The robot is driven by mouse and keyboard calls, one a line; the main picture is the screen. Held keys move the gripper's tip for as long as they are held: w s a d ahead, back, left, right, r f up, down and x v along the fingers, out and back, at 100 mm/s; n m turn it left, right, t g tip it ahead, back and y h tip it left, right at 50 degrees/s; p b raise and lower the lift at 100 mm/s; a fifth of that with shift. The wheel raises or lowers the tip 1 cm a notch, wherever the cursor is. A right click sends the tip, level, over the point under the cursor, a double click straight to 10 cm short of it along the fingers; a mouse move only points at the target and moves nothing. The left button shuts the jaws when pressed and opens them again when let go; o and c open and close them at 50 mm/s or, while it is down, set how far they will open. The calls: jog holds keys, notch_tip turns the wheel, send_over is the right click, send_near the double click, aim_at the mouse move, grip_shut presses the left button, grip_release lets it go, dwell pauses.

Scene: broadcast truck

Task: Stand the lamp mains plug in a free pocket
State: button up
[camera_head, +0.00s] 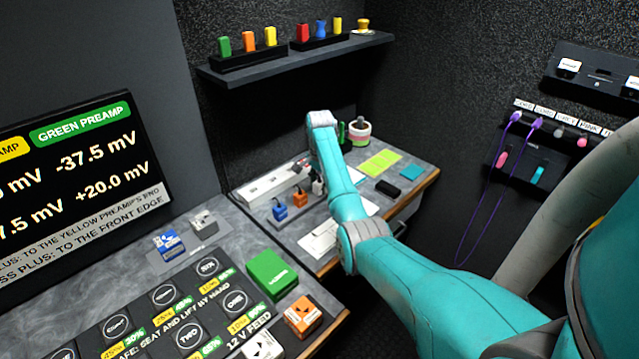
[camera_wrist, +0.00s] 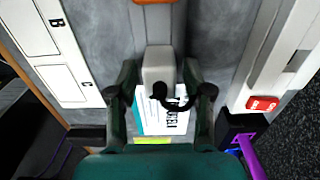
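A pale grey plug (camera_wrist: 158,62) with a black cable stands between the two fingers of my gripper (camera_wrist: 160,75) in the wrist view. The fingers flank it closely; I cannot tell whether they touch it. A white tag (camera_wrist: 160,120) with dark print lies below it in the picture; I cannot read it surely. To the left is a white card (camera_wrist: 58,50) with fields marked B and C. In the head view my arm reaches over the right-hand bench, and my gripper is mostly hidden there. A whitish plug (camera_head: 318,187) stands by an orange plug (camera_head: 299,199) and a blue plug (camera_head: 279,213).

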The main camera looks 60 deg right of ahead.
aim_at(319, 182)
jog(key=shift+r, duration=0.15)
jog(key=shift+r, duration=3.6)
